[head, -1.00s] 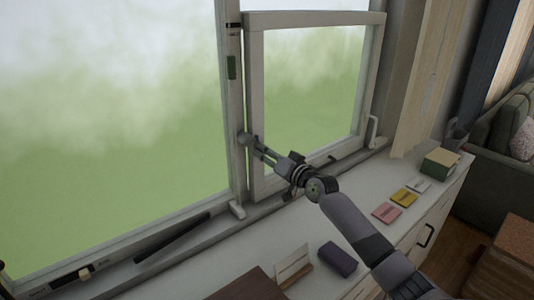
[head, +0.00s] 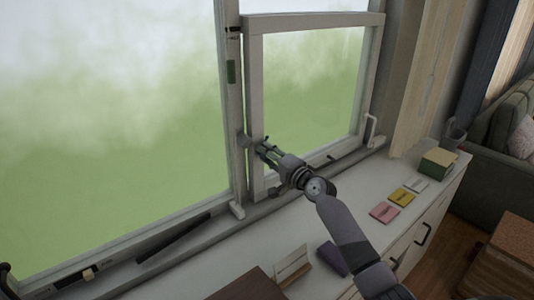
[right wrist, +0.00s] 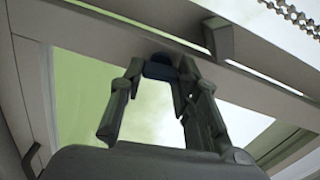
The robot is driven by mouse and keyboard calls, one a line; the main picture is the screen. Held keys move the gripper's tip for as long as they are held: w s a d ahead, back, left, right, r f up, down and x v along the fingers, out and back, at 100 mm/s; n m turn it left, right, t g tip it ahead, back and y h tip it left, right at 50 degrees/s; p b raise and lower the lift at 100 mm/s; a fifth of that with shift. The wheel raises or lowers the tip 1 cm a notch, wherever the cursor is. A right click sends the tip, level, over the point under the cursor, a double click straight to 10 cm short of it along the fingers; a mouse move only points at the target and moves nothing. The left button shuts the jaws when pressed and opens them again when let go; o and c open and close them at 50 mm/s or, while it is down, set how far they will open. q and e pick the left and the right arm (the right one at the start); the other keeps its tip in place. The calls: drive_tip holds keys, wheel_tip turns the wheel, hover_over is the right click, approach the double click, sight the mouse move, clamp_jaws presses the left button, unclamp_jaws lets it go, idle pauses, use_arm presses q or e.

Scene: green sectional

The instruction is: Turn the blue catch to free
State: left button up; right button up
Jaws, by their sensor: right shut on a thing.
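The blue catch (right wrist: 158,70) shows dark blue in the right wrist view, on the white window frame (right wrist: 110,42). My right gripper (right wrist: 158,78) has a finger on each side of it and is shut on it. In the head view my right gripper (head: 262,149) is at the lower left upright of the small window sash (head: 255,100). There the fingers hide most of the catch, and its colour cannot be made out. Which way the catch is turned cannot be told. My left gripper is not in view.
A white sill cabinet (head: 325,207) runs below the window. On it are a purple block (head: 332,258), a pink card (head: 385,212), a yellow card (head: 402,197) and a green box (head: 438,162). A white handle (head: 371,130) stands on the sash's right side. A bead chain (right wrist: 290,14) hangs nearby.

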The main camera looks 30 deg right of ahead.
drive_tip(key=shift+m, duration=0.6)
drive_tip(key=shift+m, duration=0.3)
drive_tip(key=o, duration=1.2)
drive_tip(key=shift+c, duration=0.2)
drive_tip(key=s, duration=1.2)
drive_tip(key=shift+d, duration=0.4)
